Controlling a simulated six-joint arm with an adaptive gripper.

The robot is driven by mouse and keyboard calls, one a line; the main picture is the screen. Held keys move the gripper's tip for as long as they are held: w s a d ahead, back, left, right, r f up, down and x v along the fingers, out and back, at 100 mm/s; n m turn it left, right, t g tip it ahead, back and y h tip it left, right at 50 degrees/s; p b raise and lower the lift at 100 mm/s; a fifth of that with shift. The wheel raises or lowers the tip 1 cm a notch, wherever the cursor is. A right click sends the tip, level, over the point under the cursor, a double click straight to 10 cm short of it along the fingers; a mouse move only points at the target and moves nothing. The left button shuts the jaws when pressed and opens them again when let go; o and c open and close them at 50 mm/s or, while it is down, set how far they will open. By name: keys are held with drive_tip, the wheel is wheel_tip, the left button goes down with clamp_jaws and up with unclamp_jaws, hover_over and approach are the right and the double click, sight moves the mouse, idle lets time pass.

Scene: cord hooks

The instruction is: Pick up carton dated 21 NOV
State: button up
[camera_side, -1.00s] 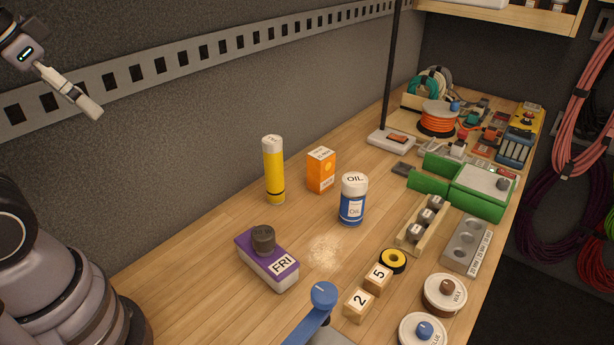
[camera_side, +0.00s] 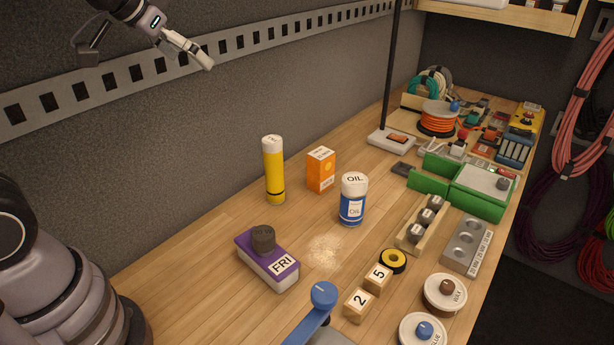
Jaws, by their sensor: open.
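An orange carton (camera_side: 321,172) with a pale top stands upright on the wooden bench, between a yellow cylinder and a blue-and-white oil bottle. The lettering on its top is too small for me to read the date. No other carton of this kind shows. My gripper (camera_side: 146,52) is at the upper left, high above the bench in front of the grey wall, far up and left of the carton. Its jaws are open, with nothing visible between them.
The yellow cylinder (camera_side: 274,170) stands left of the carton and the oil bottle (camera_side: 352,200) to its front right. A purple FRI box (camera_side: 268,264) lies nearer. A dark stand post (camera_side: 389,80) rises behind right. Bench room left of the cylinder is clear.

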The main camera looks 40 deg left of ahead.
drive_tip(key=w+f+t, duration=0.1)
drive_tip(key=w+f, duration=0.3)
drive_tip(key=w, duration=0.7)
drive_tip(key=t, duration=0.5)
hover_over(314, 162)
wheel_tip(314, 162, down, 23)
drive_tip(key=shift+t, duration=0.3)
drive_tip(key=f, duration=0.7)
drive_tip(key=shift+s, duration=0.3)
drive_tip(key=shift+w+f, duration=0.6)
drive_tip(key=shift+w, duration=0.3)
drive_tip(key=shift+w+f, duration=0.2)
drive_tip(key=shift+w, duration=0.4)
drive_tip(key=shift+c, duration=0.4)
